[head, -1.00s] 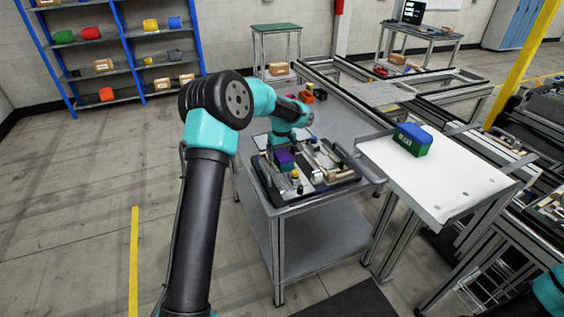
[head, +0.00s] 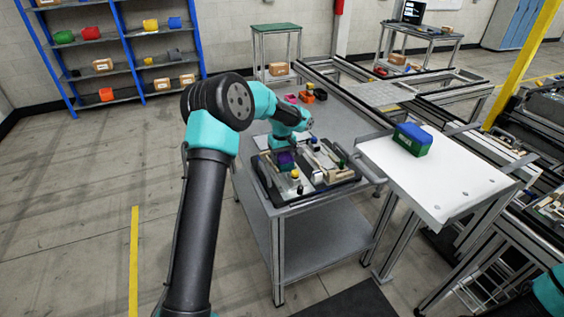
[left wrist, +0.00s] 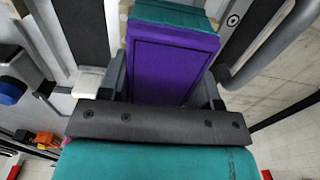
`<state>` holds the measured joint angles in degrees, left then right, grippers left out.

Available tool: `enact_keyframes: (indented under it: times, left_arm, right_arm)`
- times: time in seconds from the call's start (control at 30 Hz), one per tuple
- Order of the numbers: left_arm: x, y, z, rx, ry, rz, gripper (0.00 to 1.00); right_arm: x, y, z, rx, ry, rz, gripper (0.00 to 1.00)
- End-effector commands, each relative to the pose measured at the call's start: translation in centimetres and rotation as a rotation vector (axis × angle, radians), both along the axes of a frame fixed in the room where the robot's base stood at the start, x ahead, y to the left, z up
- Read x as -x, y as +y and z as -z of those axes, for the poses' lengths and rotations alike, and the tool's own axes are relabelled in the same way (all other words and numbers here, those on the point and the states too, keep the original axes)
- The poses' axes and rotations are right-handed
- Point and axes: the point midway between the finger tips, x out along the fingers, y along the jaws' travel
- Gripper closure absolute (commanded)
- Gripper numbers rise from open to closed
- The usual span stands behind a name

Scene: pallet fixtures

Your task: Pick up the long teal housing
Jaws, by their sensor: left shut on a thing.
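The housing shows close up in the left wrist view with a purple panel (left wrist: 172,68) and a teal end (left wrist: 170,16). In the head view its purple part (head: 286,158) shows small, on or just above the pallet fixture (head: 268,183), with the wrist close behind it. My left gripper (left wrist: 165,88) is shut on the housing, one finger on each side of the purple panel. Whether the housing is clear of the fixture I cannot tell. My right gripper is not in view.
The fixture stands on a grey cart (head: 317,238). Other fittings stand close to the right of the housing. A white-topped table (head: 465,190) bears a blue-and-green box (head: 412,139). Small dark and orange parts (head: 310,92) lie behind my arm.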

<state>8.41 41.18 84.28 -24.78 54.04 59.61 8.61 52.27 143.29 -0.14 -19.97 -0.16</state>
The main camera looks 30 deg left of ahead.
Motion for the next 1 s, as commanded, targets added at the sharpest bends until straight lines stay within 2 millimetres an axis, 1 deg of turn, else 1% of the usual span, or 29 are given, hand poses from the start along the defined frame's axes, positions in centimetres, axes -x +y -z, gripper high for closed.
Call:
enact_keyframes:
  times: [0.03,0.2,0.23,0.47,0.57,0.67,0.77,1.0]
  left_arm:
    - [0.0,0.0,0.0,0.0,0.0,0.0,0.51]
    - [0.0,0.0,0.0,0.0,0.0,0.0,0.67]
    - [0.0,0.0,0.0,0.0,0.0,0.0,0.69]
    - [0.0,0.0,-0.1,0.0,-0.001,0.0,0.69]
    - [0.0,0.0,-0.6,0.0,-0.001,0.0,0.69]
    - [-0.1,0.0,-1.6,0.0,-0.003,-0.001,0.69]
    - [-0.1,0.0,-3.1,0.0,-0.003,-0.001,0.69]
    - [0.0,0.0,-7.4,0.0,-0.003,-0.001,0.69]
  right_arm:
    - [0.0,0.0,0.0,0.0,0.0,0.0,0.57]
    - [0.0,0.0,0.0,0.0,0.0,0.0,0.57]
    - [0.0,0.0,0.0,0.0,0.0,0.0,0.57]
    - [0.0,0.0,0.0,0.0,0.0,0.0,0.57]
    - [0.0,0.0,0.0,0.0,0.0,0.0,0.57]
    - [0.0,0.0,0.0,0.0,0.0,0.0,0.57]
    - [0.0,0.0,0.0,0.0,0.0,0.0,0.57]
    - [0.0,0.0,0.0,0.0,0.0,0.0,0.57]
